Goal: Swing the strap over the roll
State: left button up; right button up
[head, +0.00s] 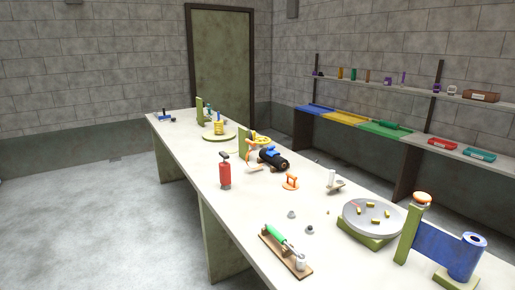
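A dark roll (275,160) with a blue piece (271,152) on top lies on the long table, near its middle. A thin orange curved piece (249,150) stands just left of it; I cannot tell whether this is the strap. At the near right end, a blue roll (466,258) stands upright on a green base. A wide blue band (437,246) runs between this roll and an upright green post (408,234) with an orange-and-white top. I cannot tell which roll the task means. Neither of my grippers is in view.
The long pale table (250,235) also holds a red cylinder (225,173), a grey turntable (372,218), a wooden board (286,252) with a green-handled tool and a yellow coil (218,128). A wall shelf (420,87) and coloured trays line the right. The floor at left is clear.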

aim_at(252, 144)
jog(key=i+j, duration=0.25)
jog(key=j, duration=0.25)
jog(key=i+j+u, duration=0.1)
jog(key=j, duration=0.35)
jog(key=i+j, duration=0.35)
jog(key=i+j+u, duration=0.1)
jog(key=i+j, duration=0.15)
jog(key=j, duration=0.35)
jog(key=i+j, duration=0.3)
jog(key=k+j+u, duration=0.05)
jog(key=j, duration=0.1)
